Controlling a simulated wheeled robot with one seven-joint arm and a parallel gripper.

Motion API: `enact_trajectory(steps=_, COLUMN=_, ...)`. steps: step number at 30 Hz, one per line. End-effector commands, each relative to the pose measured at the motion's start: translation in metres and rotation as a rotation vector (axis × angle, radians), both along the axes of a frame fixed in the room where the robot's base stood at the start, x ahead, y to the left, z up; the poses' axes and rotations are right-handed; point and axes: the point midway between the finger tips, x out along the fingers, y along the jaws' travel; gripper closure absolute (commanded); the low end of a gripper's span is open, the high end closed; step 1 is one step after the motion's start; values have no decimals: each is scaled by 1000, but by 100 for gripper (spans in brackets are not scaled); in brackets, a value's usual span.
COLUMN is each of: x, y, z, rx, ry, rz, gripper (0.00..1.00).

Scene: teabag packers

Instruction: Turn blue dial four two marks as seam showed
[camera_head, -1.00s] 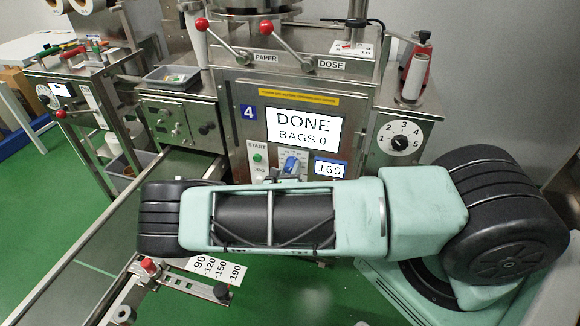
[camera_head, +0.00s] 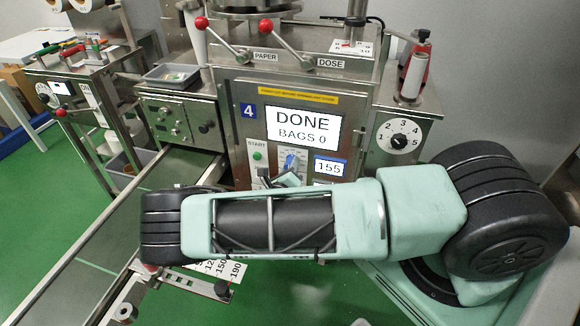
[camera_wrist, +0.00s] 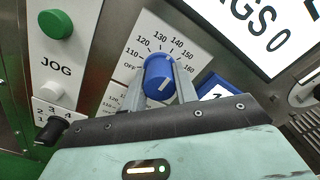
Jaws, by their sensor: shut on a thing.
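The blue dial (camera_head: 289,161) is on the front panel of the machine marked 4 (camera_head: 248,111). My gripper (camera_wrist: 160,92) is shut on the dial, one finger on each side. In the head view my arm hides the lower panel, and the gripper shows only in part. The small display (camera_head: 328,168) beside the dial reads 155. The large screen (camera_head: 302,127) reads DONE, BAGS 0.
A green START button (camera_head: 257,156) is left of the dial; a white JOG button (camera_wrist: 52,90) also shows. Red-knobbed PAPER and DOSE levers (camera_head: 266,27) stand above. A numbered black dial (camera_head: 400,141) is at right. A conveyor (camera_head: 100,235) runs along the left.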

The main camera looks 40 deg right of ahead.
Motion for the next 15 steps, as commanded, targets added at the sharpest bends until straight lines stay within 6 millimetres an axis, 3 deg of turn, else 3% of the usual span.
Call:
enact_trajectory(steps=7, x=0, y=1, z=-1, rx=3, ry=1, rz=1, gripper=94)
enact_trajectory(steps=8, x=0, y=1, z=-1, rx=3, ry=1, rz=1, gripper=66)
enact_trajectory(steps=9, x=0, y=1, z=-1, rx=3, ry=1, rz=1, gripper=54)
enact_trajectory(steps=10, x=0, y=1, z=-1, rx=2, ry=1, rz=1, gripper=49)
enact_trajectory(steps=15, x=0, y=1, z=0, rx=1, ry=0, rz=1, gripper=49)
